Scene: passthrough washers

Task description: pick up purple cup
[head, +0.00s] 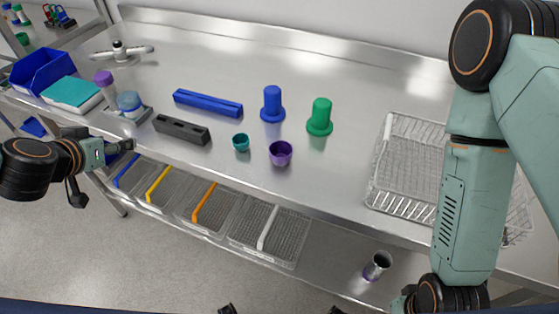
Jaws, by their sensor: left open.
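The purple cup (280,153) stands upright near the front edge of the steel counter, right of a small teal cup (241,142). My left gripper (103,170) is at the left, in front of the counter's edge, with its dark fingers spread and nothing seen between them. It is well left of the purple cup and apart from it. My right arm comes down the right side of the picture. Its gripper does not show clearly; only the wrist is at the bottom edge.
A blue peg (272,105) and a green peg (320,117) stand behind the cups. A black block (182,129) and a blue bar (208,103) lie to their left. A wire basket (386,199) is at right. Clear bins (268,232) and a metal cup (377,265) are on the shelf below.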

